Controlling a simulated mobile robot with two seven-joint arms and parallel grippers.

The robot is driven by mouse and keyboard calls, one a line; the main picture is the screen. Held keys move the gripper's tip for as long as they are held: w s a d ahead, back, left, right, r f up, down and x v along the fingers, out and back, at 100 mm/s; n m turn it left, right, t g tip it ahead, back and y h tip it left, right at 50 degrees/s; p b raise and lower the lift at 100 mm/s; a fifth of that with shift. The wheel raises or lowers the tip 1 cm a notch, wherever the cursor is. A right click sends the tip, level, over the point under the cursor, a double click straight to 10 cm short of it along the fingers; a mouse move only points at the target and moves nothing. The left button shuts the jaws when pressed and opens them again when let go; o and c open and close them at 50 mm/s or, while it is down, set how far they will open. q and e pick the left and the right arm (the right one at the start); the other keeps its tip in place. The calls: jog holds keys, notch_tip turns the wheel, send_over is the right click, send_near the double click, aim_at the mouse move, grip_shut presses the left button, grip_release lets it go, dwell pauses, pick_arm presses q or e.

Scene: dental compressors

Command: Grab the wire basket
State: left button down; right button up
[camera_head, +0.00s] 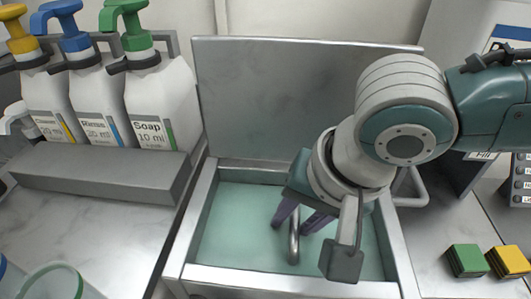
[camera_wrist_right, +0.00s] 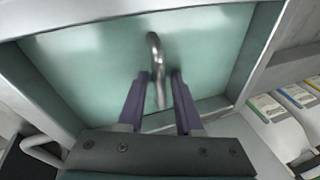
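A bent metal handle (camera_head: 293,243) rises from the greenish liquid in an open metal tank (camera_head: 187,237). I take it as the wire basket's handle; the basket's body cannot be made out under the liquid. My right gripper (camera_head: 294,224) reaches down into the tank from the right, its purple fingers open. In the right wrist view the handle (camera_wrist_right: 157,62) stands between the two fingertips (camera_wrist_right: 160,75), with a gap on each side. My left gripper is not in view.
The tank's raised lid (camera_head: 280,95) stands behind it. Several pump bottles, one labelled Soap (camera_head: 163,100), stand at the left behind a grey ledge (camera_head: 95,175). A green block (camera_head: 466,260) and a yellow block (camera_head: 508,261) lie right. A cup (camera_head: 52,283) is front left.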

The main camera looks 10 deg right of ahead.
grip_shut()
dwell(1.0)
